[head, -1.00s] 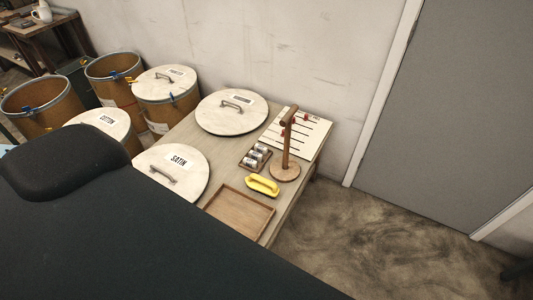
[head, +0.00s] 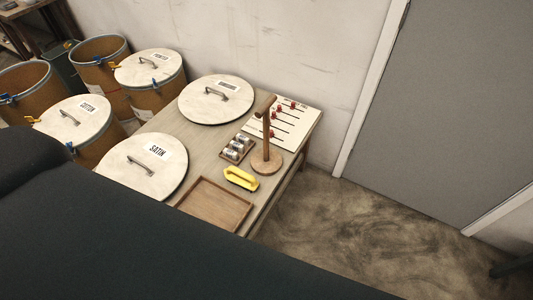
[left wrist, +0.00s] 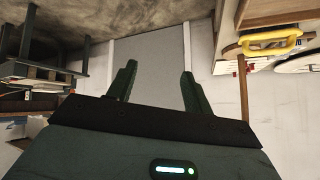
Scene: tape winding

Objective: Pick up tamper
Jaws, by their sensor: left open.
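A yellow handled tool (head: 241,178) lies on the wooden table near its front right edge; it may be the tamper, though no label shows. It also shows in the left wrist view (left wrist: 270,48), upper right, where the scene appears upside down. Beside it a wooden post on a round base (head: 266,162) stands upright. My left gripper (left wrist: 157,82) is open and empty, its two dark fingers apart and clear of the table's things. It does not show in the head view. My right gripper is in neither view.
A shallow wooden tray (head: 214,205) lies in front of the tool. A small rack of jars (head: 237,148) and a white board with red pieces (head: 285,125) lie behind. Round lids (head: 216,100) cover the left part of the table (head: 205,150). Drums (head: 101,65) stand further left.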

